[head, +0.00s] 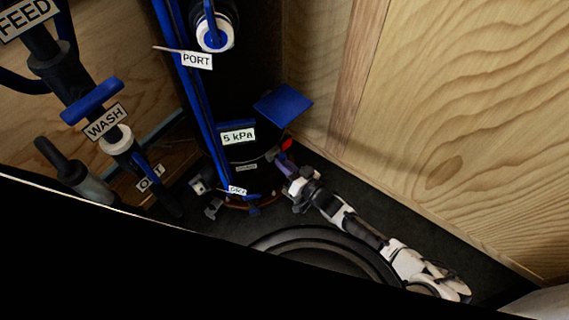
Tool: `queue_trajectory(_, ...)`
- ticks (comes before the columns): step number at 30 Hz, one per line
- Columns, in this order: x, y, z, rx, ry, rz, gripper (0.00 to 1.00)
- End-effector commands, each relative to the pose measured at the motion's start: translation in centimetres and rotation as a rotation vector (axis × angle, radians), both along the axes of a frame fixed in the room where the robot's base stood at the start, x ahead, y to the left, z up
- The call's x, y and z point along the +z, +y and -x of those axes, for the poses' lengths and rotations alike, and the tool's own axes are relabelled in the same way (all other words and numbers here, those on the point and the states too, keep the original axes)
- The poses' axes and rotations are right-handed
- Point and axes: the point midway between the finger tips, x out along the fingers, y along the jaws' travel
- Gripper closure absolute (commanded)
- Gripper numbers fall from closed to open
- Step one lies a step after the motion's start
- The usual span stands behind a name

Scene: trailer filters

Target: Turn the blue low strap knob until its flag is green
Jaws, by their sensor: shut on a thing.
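The blue low strap knob (283,158) is a small dark blue piece low on the right side of the black unit, partly hidden by my gripper. A small flag (287,144) beside it shows red. My white and grey gripper (287,167) reaches in from the lower right and is shut on the knob. The fingertips are small and dark here, so the exact grip is hard to make out.
A blue plate (284,104) juts out just above the knob. A wooden wall (450,130) stands close on the right. A round black rim (320,238) lies below my arm. Labelled pipes and the WASH valve (92,100) stand at left.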

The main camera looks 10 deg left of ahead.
Motion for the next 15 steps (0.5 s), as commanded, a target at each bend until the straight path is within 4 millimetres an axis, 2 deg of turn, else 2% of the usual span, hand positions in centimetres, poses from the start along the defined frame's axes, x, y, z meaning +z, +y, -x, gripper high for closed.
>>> queue_trajectory(15,-0.02,0.06,0.11,0.002,0.279,-0.175,1.0)
